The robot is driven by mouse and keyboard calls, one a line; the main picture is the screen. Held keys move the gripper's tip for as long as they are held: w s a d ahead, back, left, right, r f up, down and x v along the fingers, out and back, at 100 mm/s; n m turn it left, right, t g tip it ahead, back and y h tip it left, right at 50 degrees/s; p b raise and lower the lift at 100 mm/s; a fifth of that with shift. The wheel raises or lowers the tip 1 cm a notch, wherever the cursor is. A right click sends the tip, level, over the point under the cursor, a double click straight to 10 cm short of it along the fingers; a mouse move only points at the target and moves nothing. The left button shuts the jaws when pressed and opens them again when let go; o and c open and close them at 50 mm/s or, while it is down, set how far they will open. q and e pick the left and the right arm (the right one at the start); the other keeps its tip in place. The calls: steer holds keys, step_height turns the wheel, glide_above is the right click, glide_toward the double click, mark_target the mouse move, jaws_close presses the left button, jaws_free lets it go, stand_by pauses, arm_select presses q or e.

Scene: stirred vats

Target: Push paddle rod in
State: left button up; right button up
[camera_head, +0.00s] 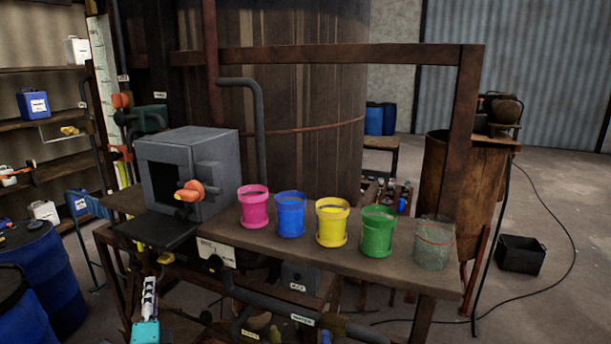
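An orange knob (190,191) shows at the front of a grey box (206,158) with a dark opening. I cannot tell for sure whether it belongs to the paddle rod. More orange handles (121,100) show on the pipework left of the large wooden vat (300,105). My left gripper (150,284), pale grey above a teal part, reaches up from the bottom edge, below and in front of the box and apart from it. Its fingers are too small to tell open from shut. My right gripper is out of view.
A bench (390,262) holds pink, blue, yellow and green buckets and a clear one (433,245). Labelled pipes (290,312) run below it. Blue drums (45,270) stand at left, near shelves. A black crate (521,254) and a cable lie on open floor at right.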

arm_select(q)
steer(key=s+d+f+n+g+h+b, duration=0.4)
steer(key=d+f+n+h+b, duration=0.3)
steer(key=d+f, duration=0.65)
steer(key=s+d+f+n+g+b, duration=0.4)
steer(key=s+f+n+g+b, duration=0.2)
steer(key=s+f, duration=0.8)
steer(key=s+n+g, duration=0.1)
steer(key=s+n, duration=0.1)
steer(key=shift+s+d+f+b, duration=0.2)
steer(key=shift+s+b, duration=0.15)
steer(key=shift+b, duration=0.05)
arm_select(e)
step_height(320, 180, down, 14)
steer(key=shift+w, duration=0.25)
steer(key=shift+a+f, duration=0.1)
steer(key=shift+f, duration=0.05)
